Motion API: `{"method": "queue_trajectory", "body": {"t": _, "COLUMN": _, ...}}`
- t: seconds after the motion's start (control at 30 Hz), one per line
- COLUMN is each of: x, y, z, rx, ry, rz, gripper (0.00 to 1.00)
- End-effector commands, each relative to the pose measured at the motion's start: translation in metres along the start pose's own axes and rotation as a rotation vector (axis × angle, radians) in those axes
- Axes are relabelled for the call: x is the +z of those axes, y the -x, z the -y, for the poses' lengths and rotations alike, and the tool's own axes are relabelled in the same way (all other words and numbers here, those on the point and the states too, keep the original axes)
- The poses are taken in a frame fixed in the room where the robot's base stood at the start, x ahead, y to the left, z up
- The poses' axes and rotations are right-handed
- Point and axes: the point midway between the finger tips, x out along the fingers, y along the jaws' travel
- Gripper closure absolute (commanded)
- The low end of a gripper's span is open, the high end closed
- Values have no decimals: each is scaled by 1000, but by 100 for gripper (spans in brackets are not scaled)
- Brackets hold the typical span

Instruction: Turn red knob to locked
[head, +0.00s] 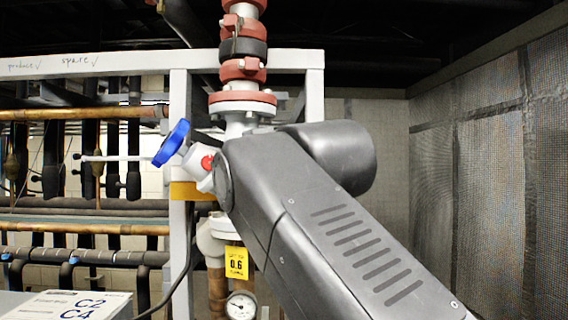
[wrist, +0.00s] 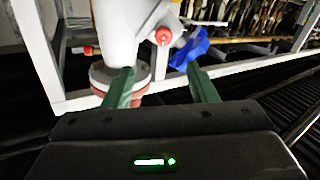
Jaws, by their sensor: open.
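The red knob (head: 207,162) is a small round cap on the side of the white valve body (head: 195,166), left of my arm in the head view. In the wrist view the red knob (wrist: 163,36) shows beyond the fingertips, roughly between the two finger lines and apart from them. My gripper (wrist: 163,80) is open, with two green fingers spread and nothing between them. In the head view my arm hides the gripper. I cannot read the knob's turn position or any lock mark.
A blue handwheel (head: 172,143) sits close beside the knob; it also shows in the wrist view (wrist: 190,48). A white frame post (head: 181,245) stands left of the pipe. A yellow 0.6 tag (head: 236,264) and a gauge (head: 241,305) are below. A mesh wall (head: 490,170) is right.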

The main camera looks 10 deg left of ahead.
Motion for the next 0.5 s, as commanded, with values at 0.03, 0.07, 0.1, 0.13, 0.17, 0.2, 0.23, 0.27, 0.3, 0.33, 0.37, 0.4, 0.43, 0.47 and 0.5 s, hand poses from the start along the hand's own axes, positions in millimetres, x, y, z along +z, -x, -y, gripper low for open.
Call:
{"method": "queue_trajectory", "body": {"t": 0.03, "x": -1, "y": -6, "z": 0, "rx": 0, "ry": 0, "rz": 3, "gripper": 48}}
{"method": "queue_trajectory", "body": {"t": 0.07, "x": -1, "y": -9, "z": 0, "rx": 0, "ry": 0, "rz": 3, "gripper": 48}}
{"method": "queue_trajectory", "body": {"t": 0.1, "x": -1, "y": -15, "z": 0, "rx": 0, "ry": -1, "rz": 3, "gripper": 48}}
{"method": "queue_trajectory", "body": {"t": 0.13, "x": -1, "y": -20, "z": -1, "rx": 1, "ry": -1, "rz": 4, "gripper": 48}}
{"method": "queue_trajectory", "body": {"t": 0.17, "x": -1, "y": -26, "z": -1, "rx": 1, "ry": -1, "rz": 5, "gripper": 48}}
{"method": "queue_trajectory", "body": {"t": 0.2, "x": -2, "y": -33, "z": -1, "rx": 1, "ry": 0, "rz": 4, "gripper": 48}}
{"method": "queue_trajectory", "body": {"t": 0.23, "x": -2, "y": -40, "z": -1, "rx": 1, "ry": 0, "rz": 6, "gripper": 48}}
{"method": "queue_trajectory", "body": {"t": 0.27, "x": -2, "y": -46, "z": -1, "rx": 0, "ry": 0, "rz": 5, "gripper": 48}}
{"method": "queue_trajectory", "body": {"t": 0.3, "x": -2, "y": -54, "z": -1, "rx": 0, "ry": 0, "rz": 6, "gripper": 48}}
{"method": "queue_trajectory", "body": {"t": 0.33, "x": -2, "y": -61, "z": -1, "rx": 0, "ry": 0, "rz": 5, "gripper": 48}}
{"method": "queue_trajectory", "body": {"t": 0.37, "x": -2, "y": -66, "z": -1, "rx": -1, "ry": 0, "rz": 4, "gripper": 48}}
{"method": "queue_trajectory", "body": {"t": 0.4, "x": -2, "y": -75, "z": 0, "rx": -1, "ry": 0, "rz": 5, "gripper": 48}}
{"method": "queue_trajectory", "body": {"t": 0.43, "x": -2, "y": -80, "z": -1, "rx": 0, "ry": 0, "rz": 4, "gripper": 48}}
{"method": "queue_trajectory", "body": {"t": 0.47, "x": -2, "y": -86, "z": -1, "rx": 0, "ry": 0, "rz": 5, "gripper": 48}}
{"method": "queue_trajectory", "body": {"t": 0.5, "x": -2, "y": -93, "z": -1, "rx": 0, "ry": 0, "rz": 4, "gripper": 48}}
